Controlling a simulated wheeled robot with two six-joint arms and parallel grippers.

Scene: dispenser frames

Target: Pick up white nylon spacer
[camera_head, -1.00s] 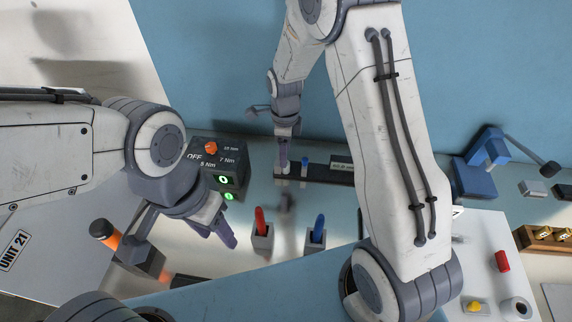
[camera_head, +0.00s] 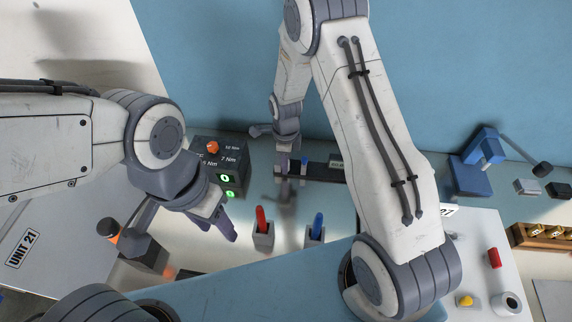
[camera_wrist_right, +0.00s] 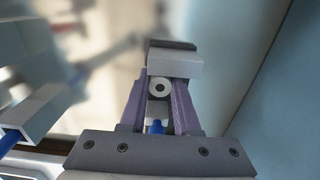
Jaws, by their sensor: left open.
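The white nylon spacer, a small white ring with a dark hole, shows in the right wrist view (camera_wrist_right: 160,88). It lies between the two purple fingers of my right gripper (camera_wrist_right: 160,98), at a pale grey block. The fingers flank the ring closely; I cannot tell whether they press on it. In the head view my right gripper (camera_head: 286,172) is at the dark strip at the back, and the spacer cannot be made out there. My left gripper (camera_head: 222,226) is open and empty, in front of the dark control box.
The control box (camera_head: 221,165) has an orange knob and green lights. A red-handled tool (camera_head: 262,222) and a blue-handled tool (camera_head: 317,226) stand in grey holders. An orange-handled tool (camera_head: 108,230) is at left. A blue press (camera_head: 478,165) stands at right.

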